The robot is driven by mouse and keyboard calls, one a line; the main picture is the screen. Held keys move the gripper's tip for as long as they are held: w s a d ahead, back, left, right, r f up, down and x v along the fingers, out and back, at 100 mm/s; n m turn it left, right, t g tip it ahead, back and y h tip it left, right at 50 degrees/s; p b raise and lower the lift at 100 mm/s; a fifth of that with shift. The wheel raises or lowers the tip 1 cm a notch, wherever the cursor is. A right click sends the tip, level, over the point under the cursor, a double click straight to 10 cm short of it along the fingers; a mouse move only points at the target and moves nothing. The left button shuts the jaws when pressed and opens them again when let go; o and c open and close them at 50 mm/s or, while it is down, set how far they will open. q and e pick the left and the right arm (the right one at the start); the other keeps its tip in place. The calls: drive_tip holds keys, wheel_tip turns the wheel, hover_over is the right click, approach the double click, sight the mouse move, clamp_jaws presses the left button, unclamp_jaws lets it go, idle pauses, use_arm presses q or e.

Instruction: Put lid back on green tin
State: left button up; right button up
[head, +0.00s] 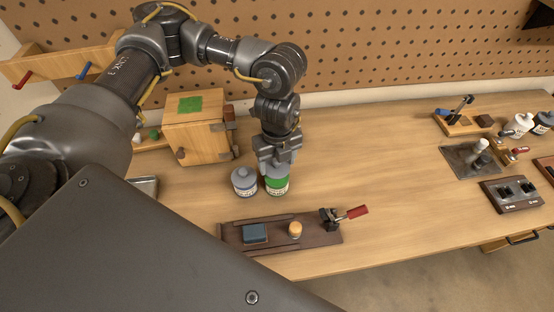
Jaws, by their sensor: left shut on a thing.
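The green tin (277,186) stands upright on the bench, with a green band and a white label. My left gripper (276,163) points down right over it and is shut on the grey lid (277,172). The lid is at the tin's top; I cannot tell whether it is fully seated, as the fingers cover part of it. My right gripper is not in view.
A grey-blue tin (244,182) stands close on the left of the green tin. A wooden box (198,138) is behind left. A dark board (272,234) with a red-handled clamp (345,216) lies in front.

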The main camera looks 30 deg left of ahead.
sight(277, 170)
use_arm(q)
wheel_tip(277, 170, down, 2)
drive_tip(key=shift+f+b, duration=0.2)
drive_tip(key=shift+b, duration=0.65)
drive_tip(key=shift+f+b, duration=0.45)
drive_tip(key=shift+f, duration=0.4)
drive_tip(key=shift+p, duration=0.45)
drive_tip(key=shift+f, duration=0.1)
idle(0.8)
drive_tip(key=shift+p, duration=0.3)
idle(0.4)
drive_tip(key=o, duration=1)
